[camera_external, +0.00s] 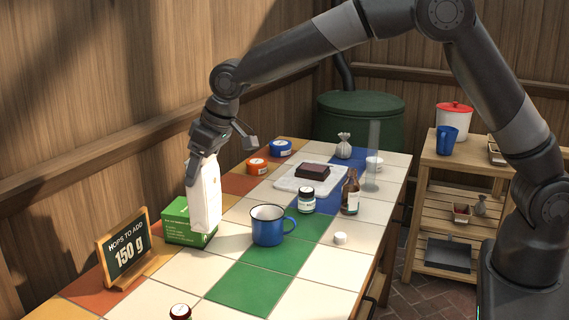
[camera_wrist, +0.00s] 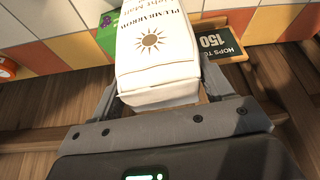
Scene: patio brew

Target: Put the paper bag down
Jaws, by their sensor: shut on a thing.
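The paper bag (camera_external: 204,198) is white, tall and nearly upright, hanging below my gripper (camera_external: 207,158). My gripper is shut on its upper end. In the wrist view the bag (camera_wrist: 155,48) fills the space between the fingers of my gripper (camera_wrist: 160,92) and shows dark print and a brown sun mark. In the outside view its lower end overlaps the front of a green box (camera_external: 177,228) near the left edge of the tiled table (camera_external: 190,270). I cannot tell whether its bottom touches the tiles.
A chalkboard sign reading 150 g (camera_external: 124,252) stands left of the bag. A blue mug (camera_external: 268,226) stands to its right. Orange and blue tins (camera_external: 257,166), a dark jar (camera_external: 306,200) and a brown bottle (camera_external: 350,194) are farther back. Front tiles are mostly clear.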

